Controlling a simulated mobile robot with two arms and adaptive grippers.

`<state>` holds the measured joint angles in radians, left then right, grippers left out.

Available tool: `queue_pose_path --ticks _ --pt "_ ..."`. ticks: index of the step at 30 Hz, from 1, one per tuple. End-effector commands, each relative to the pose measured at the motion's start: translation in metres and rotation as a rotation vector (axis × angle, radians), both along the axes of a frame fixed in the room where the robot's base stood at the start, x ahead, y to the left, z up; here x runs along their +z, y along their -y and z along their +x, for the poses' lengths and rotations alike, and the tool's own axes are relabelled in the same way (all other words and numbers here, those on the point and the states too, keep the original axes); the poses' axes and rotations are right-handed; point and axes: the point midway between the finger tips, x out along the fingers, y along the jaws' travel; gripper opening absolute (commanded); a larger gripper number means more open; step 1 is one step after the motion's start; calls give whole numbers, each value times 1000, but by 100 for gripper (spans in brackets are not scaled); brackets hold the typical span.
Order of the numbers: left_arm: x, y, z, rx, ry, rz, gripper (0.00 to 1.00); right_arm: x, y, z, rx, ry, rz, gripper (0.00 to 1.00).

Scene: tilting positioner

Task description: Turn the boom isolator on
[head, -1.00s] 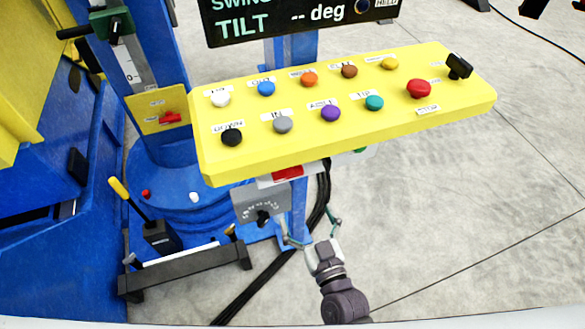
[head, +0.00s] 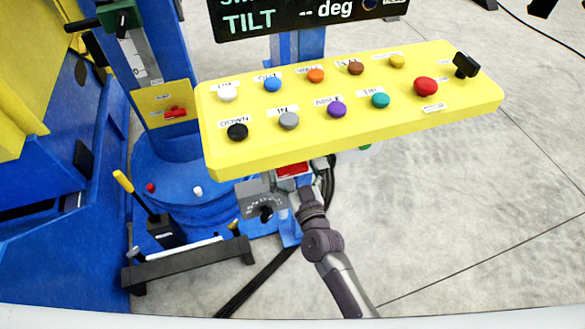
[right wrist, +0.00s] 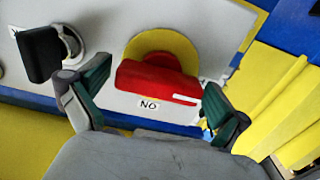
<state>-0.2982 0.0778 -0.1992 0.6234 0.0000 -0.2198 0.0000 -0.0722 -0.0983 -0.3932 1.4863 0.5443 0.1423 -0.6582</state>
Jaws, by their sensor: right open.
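A red rotary handle (right wrist: 158,82) on a yellow disc (right wrist: 165,48) fills the middle of the right wrist view, mounted on a light grey plate. A label under it reads "ON", seen upside down. A red part (head: 293,169) shows below the yellow button panel in the head view, apparently this same handle. My right gripper (right wrist: 150,92) is open, one finger on each side of the red handle; I cannot tell if they touch it. In the head view the panel partly hides this gripper. My left gripper is not in view.
The yellow button panel (head: 350,140) overhangs my right gripper. A grey dial box (head: 262,200) is just left of it. A black knob (right wrist: 42,52) sits beside the handle. Floor to the right is clear.

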Motion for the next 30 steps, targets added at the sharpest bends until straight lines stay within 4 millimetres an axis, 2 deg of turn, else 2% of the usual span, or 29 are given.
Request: queue_pose_path --ticks 2,9,12,22,30 --pt "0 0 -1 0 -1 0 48 0 0 0 0 0 0 100" --pt "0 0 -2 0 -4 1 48 0 0 0 0 1 0 62" --pt "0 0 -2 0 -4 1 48 0 0 0 0 1 0 48" --pt "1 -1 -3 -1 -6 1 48 0 0 0 0 -18 55 48" --pt "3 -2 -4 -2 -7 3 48 0 0 0 1 -75 231 48"
